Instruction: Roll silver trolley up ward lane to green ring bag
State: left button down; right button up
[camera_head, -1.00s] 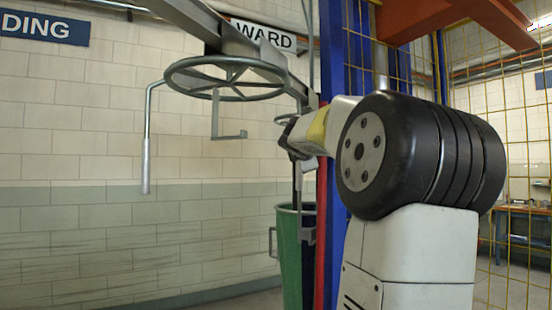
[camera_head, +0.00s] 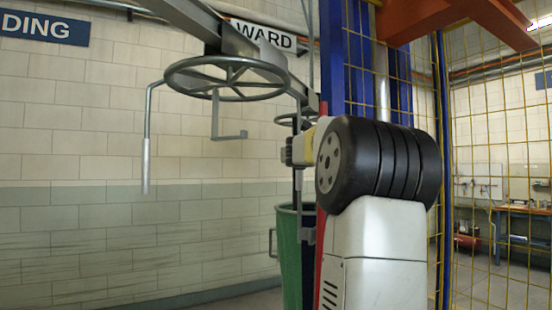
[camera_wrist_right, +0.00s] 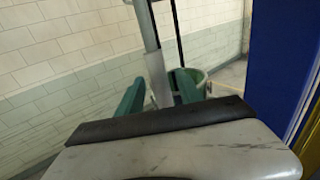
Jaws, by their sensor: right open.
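A grey metal wheel-shaped ring (camera_head: 225,78) hangs below the overhead rail at upper left, with a hook bracket and a pale drop handle (camera_head: 146,165). I take this as the silver trolley. The tapered green bag (camera_head: 290,255) hangs behind, below a smaller ring, under the WARD sign. My right gripper (camera_head: 287,152) is in front of the bag's upper hanger, right of the wheel ring. In the right wrist view its green fingers (camera_wrist_right: 157,88) are apart, with a metal post (camera_wrist_right: 153,45) appearing between them; contact cannot be told. My left gripper is out of view.
A blue column (camera_head: 333,60) with a red pipe and yellow mesh stands close behind my right arm. An orange beam (camera_head: 440,18) crosses above. A tiled wall (camera_head: 70,150) backs the lane. A workbench (camera_head: 520,213) is far right. Space left of the drop handle is open.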

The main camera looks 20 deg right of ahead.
jog(key=shift+w+d, duration=0.35)
jog(key=shift+w, duration=0.2)
grip_shut()
dwell(1.1)
